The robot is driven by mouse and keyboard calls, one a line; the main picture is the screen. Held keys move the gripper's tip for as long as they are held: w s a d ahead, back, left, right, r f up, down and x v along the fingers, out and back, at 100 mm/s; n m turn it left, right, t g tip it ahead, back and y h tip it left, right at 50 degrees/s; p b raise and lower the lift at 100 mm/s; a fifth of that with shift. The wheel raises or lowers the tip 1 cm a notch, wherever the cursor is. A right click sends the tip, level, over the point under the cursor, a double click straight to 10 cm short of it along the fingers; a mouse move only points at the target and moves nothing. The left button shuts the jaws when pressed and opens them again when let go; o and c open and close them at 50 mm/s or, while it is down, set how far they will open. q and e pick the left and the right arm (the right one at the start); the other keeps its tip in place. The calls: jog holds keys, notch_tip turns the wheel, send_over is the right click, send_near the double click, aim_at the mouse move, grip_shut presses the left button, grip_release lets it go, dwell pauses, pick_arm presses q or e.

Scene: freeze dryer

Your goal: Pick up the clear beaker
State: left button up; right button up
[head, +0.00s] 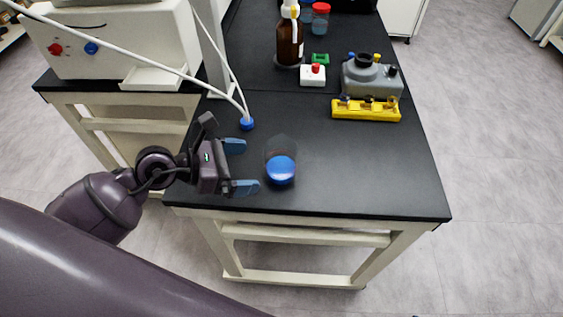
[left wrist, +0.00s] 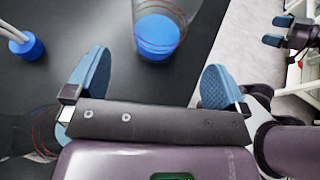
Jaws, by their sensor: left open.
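In the left wrist view the beaker (left wrist: 157,35) shows ahead, between the lines of the two fingers. My left gripper (head: 240,166) is open and empty, just left of the beaker, its blue fingers pointing at it. The fingers also show in the left wrist view (left wrist: 152,80), apart from the beaker. My right gripper (left wrist: 278,30) shows small at the upper right of the left wrist view, fingers apart and nothing between them.
A tube with a blue cap (head: 247,124) ends on the bench behind my left gripper. A yellow rack (head: 366,111), a grey container (head: 372,78), a white switch box (head: 313,76) and a brown bottle (head: 290,42) stand farther back. The bench right of the beaker is clear.

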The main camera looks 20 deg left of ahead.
aim_at(269, 164)
pick_arm(q)
jog(key=x, duration=0.6)
jog(key=shift+w+d+r+b, duration=0.1)
jog(key=shift+b, duration=0.2)
jog(key=shift+w+d, duration=0.3)
jog(key=shift+d, duration=0.1)
jog(key=shift+c, duration=0.3)
jog(key=c, duration=1)
